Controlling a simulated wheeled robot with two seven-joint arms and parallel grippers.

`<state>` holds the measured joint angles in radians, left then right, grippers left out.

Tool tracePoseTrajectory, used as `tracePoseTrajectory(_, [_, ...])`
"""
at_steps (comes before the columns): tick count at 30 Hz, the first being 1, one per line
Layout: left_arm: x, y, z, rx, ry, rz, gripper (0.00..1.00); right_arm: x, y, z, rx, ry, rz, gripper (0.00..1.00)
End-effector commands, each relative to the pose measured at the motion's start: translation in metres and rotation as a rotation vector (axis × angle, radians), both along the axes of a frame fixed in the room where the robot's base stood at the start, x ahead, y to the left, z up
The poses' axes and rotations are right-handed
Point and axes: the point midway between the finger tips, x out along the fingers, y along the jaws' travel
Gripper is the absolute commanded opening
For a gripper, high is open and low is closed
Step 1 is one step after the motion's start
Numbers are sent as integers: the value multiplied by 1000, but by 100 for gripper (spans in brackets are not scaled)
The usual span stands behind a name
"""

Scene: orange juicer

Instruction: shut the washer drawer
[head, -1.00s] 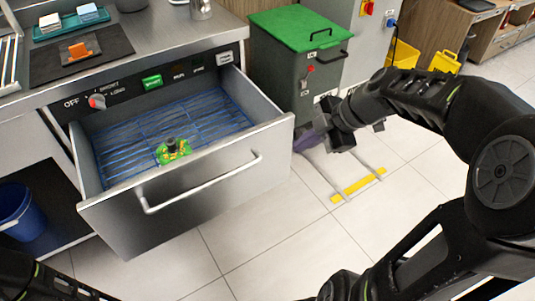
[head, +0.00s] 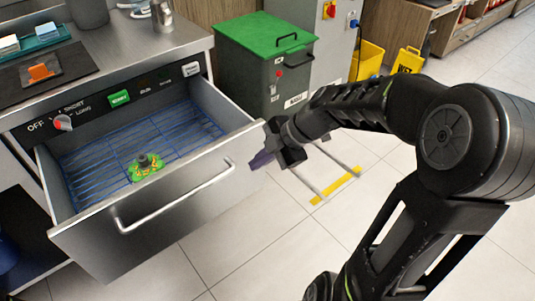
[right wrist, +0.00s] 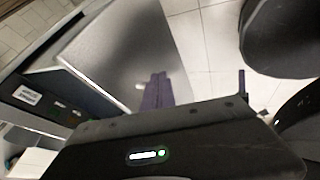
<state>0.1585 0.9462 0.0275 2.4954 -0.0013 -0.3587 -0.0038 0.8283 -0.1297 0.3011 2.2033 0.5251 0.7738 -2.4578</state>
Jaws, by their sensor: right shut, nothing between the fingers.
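The washer drawer (head: 165,215) stands pulled out from under the counter, with a bar handle (head: 180,200) across its steel front. Inside is a blue wire rack (head: 95,165) with a green-yellow piece (head: 146,168) with a dark knob on it. My right gripper (head: 262,160) is shut and empty, its purple fingers at the right end of the drawer front; I cannot tell whether they touch it. In the right wrist view the purple fingers (right wrist: 157,92) lie before the grey drawer front (right wrist: 125,45). My left gripper is out of view.
A control panel with a red knob (head: 63,123) and a green button (head: 119,98) runs above the drawer. A green-lidded bin (head: 262,40) stands behind my right gripper. The tiled floor (head: 240,255) before the drawer is clear.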

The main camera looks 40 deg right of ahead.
Motion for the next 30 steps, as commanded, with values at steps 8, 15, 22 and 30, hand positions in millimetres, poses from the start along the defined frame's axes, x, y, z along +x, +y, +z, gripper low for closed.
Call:
tracePoseTrajectory(8, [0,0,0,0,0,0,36,33,17,-29,4,0,2,0])
tracePoseTrajectory(15, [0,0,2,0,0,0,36,55,18,-29,1,-1,0,0])
tracePoseTrajectory(22, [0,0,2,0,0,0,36,57,18,-30,1,0,0,0])
tracePoseTrajectory(30, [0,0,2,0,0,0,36,59,18,-30,1,0,0,0])
